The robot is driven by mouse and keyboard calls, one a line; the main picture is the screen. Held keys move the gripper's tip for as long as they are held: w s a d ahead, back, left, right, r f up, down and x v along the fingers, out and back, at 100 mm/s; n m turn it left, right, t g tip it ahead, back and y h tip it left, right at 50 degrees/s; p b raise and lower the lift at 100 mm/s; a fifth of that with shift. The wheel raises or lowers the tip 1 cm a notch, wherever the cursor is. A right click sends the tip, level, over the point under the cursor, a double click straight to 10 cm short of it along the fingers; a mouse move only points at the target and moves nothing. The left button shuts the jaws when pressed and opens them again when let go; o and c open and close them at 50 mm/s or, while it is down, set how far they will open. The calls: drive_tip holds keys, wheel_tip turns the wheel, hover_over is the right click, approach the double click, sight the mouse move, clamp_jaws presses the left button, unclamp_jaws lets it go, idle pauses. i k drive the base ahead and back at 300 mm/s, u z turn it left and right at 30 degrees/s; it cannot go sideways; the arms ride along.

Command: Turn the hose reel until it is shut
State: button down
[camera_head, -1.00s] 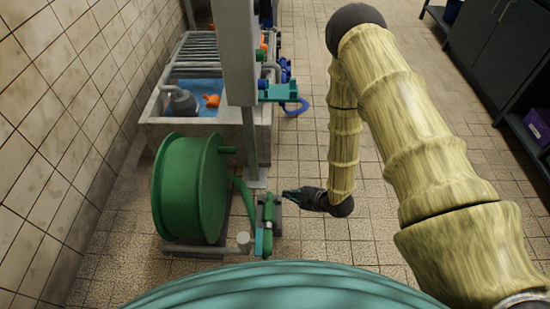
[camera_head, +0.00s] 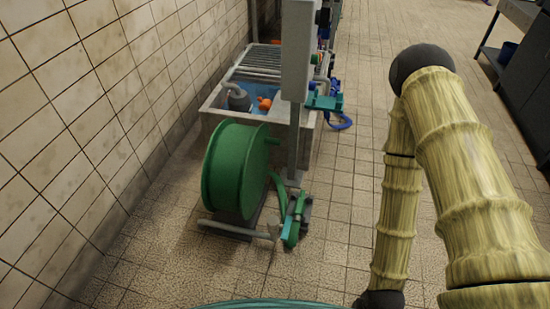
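My arm comes down on the right side of the picture, well apart from the reel. Its dark wrist end is at the bottom edge, and my gripper is out of the picture.
Behind the reel stands a stone basin (camera_head: 212,108) with blue water, a grey pot and an orange thing. A grey post (camera_head: 297,50) rises beside it. A teal valve-like part (camera_head: 325,102) with blue hose is on the right. A tiled wall (camera_head: 80,110) bounds the left.

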sight(235, 167)
drive_tip(key=z, duration=0.6)
drive_tip(key=i, duration=1.05)
drive_tip(key=u, duration=0.6)
